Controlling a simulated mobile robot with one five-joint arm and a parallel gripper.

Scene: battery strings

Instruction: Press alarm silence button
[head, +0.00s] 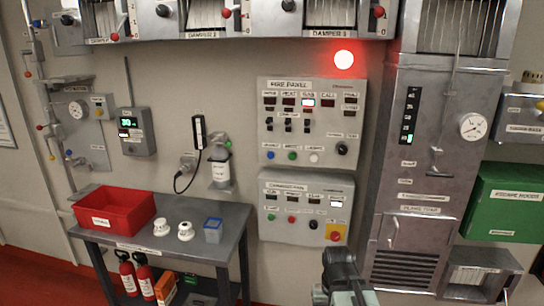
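The fire panel (308,121) is a pale box on the wall at centre. Along its lower edge are a blue button (270,155), a green button (292,156) and a white button (314,158), with a black knob (342,149) to their right. The small labels by the buttons are too blurred to read, so I cannot tell which is alarm silence. One indicator (308,102) under the GAS label is lit. My gripper (339,256) is at the bottom centre, below the panel and apart from the buttons in the picture. Its fingers are not clear enough to judge.
A red lamp (344,58) glows above the panel. A second control panel (305,206) with a yellow-backed red button (335,232) is below it. A grey cabinet (432,150) stands at right. A table (190,249) with a red bin (115,211) is at left.

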